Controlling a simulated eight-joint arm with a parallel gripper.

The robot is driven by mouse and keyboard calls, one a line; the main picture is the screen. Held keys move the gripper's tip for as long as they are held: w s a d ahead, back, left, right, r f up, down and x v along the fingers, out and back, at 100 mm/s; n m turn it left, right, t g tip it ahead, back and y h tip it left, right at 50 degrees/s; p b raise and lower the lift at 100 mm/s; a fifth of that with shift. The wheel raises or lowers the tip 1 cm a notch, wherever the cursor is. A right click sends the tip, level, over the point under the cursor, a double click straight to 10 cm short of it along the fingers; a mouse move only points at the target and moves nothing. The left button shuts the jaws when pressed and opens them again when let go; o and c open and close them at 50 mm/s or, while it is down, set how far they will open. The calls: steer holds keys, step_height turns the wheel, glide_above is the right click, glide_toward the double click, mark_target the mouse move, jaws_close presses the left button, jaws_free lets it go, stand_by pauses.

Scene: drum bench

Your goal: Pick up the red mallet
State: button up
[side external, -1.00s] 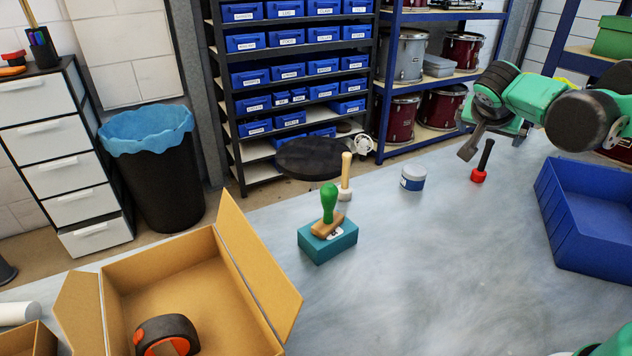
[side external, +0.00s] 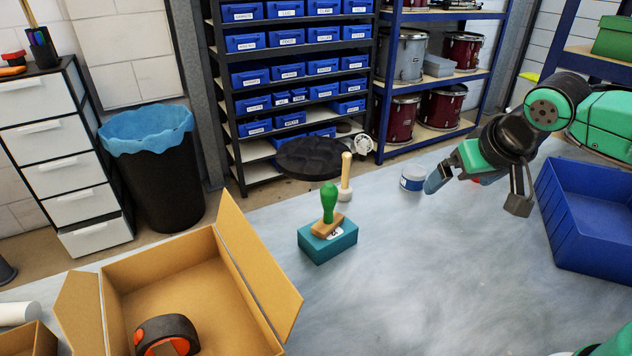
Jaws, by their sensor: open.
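The red mallet (side external: 476,181) is almost wholly hidden behind my gripper in the side external view. Only a small bit of its red head shows, low on the bench, and its black handle is covered. My gripper (side external: 479,191) is open, with one finger to the left and one to the right of that red patch. It looks empty. The picture does not tell how far the fingers are from the mallet in depth.
A white and blue jar (side external: 411,178) stands close to my gripper's left finger. A blue bin (side external: 585,235) is at the right. A pale mallet (side external: 346,180), a green-handled stamp (side external: 329,205) on a teal box (side external: 330,245) and a cardboard box (side external: 262,290) are farther left.

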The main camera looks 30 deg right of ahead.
steer(key=a+f+n+y, duration=0.1)
steer(key=a+n+t+y, duration=0.1)
steer(key=shift+s+f+n, duration=0.25)
steer(key=shift+f+n, duration=0.1)
steer(key=shift+n, duration=0.05)
steer(key=shift+c, duration=0.2)
steer(key=shift+a+f+n+y, duration=0.1)
steer(key=shift+a+n+y, duration=0.2)
steer(key=shift+a+n, duration=0.1)
steer(key=c, duration=0.6)
